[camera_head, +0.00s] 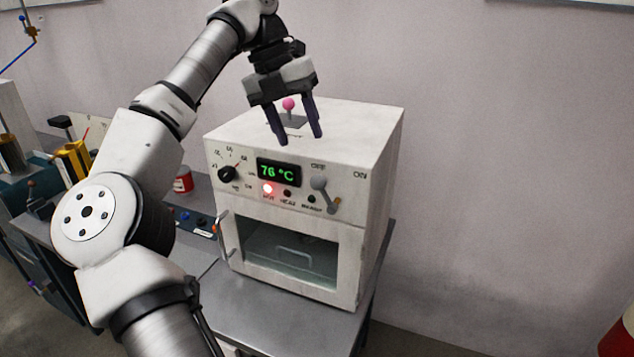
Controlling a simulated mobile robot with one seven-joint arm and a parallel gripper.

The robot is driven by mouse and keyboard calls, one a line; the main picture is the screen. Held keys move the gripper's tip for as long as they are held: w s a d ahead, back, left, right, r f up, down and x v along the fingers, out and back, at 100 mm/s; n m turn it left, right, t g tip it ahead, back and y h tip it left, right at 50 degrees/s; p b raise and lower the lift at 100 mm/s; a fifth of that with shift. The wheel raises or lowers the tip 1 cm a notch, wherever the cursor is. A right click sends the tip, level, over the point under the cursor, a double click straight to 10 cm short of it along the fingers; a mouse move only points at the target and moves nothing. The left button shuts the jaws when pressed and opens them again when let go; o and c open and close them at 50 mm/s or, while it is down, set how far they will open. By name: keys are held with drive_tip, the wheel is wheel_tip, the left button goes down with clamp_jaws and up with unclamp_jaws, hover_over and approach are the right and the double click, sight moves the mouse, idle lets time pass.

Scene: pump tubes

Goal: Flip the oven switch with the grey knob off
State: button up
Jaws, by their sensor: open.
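A white oven (385,150) stands on a grey bench. On the right of its front panel is a switch lever with a grey knob (319,183). The lever leans to the upper left from its base, with the knob under the left label, which seems to read OFF; ON is marked at the far right. My gripper (301,138) is open and empty, its dark fingers pointing down. In the picture its fingertips are above and left of the grey knob, over the display. The fingers appear apart from the switch; the exact depth gap is unclear.
A green display (278,172) reads 76 °C, with a lit red lamp (268,188) below. A black dial (228,174) is at left. A pink-knobbed lever (289,103) on the oven's top is close behind my fingers. The oven door (347,260) appears closed.

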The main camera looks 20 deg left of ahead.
sight(316, 176)
drive_tip(key=p+x, duration=0.1)
drive_tip(key=x, duration=1)
drive_tip(key=shift+d+f+p, duration=0.1)
drive_tip(key=shift+f+p, duration=0.25)
clamp_jaws()
